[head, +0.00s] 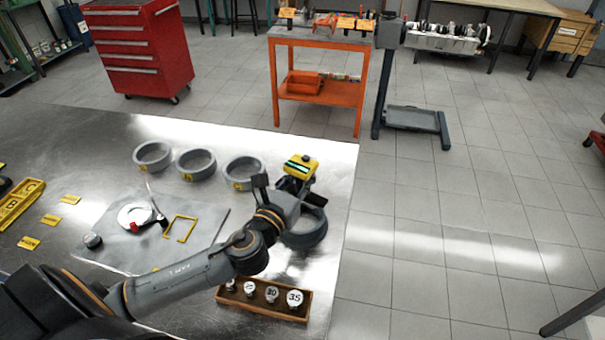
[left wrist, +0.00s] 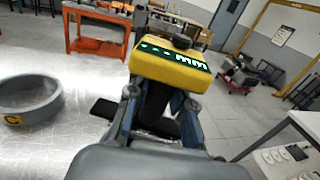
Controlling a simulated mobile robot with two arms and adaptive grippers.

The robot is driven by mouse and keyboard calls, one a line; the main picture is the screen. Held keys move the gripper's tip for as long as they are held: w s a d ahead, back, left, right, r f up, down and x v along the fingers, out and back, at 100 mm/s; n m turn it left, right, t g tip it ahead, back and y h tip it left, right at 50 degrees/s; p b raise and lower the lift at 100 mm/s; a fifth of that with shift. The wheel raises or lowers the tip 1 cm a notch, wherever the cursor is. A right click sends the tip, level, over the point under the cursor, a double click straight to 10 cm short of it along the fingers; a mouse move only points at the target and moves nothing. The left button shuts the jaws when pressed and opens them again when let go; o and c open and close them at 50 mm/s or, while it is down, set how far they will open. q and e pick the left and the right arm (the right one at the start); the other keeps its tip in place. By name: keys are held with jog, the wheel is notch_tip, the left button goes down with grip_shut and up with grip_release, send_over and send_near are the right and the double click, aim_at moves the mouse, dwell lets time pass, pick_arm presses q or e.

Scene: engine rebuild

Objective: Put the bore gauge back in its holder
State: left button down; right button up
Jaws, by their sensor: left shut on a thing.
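The gauge's lower part is hidden by the fingers. I cannot tell which thing is its holder; a yellow open-sided frame (head: 180,228) lies on a grey mat (head: 205,245). My right gripper is not in view.
A wooden tray (head: 262,304) with numbered round pieces sits in front. A white dial-like disc (head: 136,215) lies on the mat.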

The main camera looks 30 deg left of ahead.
pick_arm(q)
jog(key=shift+f+b, duration=0.5)
jog(key=shift+f, duration=0.1)
jog(key=shift+f+b, duration=0.3)
jog(key=shift+b, duration=0.05)
notch_tip(320, 180, down, 2)
jog(key=shift+b, duration=1.1)
jog(key=shift+f+b, duration=0.95)
jog(key=shift+f, duration=0.55)
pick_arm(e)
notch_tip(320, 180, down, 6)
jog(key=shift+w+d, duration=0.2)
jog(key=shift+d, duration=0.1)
pick_arm(q)
jog(key=shift+f, duration=0.25)
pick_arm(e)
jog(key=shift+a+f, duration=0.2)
pick_arm(q)
jog(key=c, duration=1.1)
grip_release()
jog(key=shift+s, duration=0.1)
jog(key=shift+f, duration=0.15)
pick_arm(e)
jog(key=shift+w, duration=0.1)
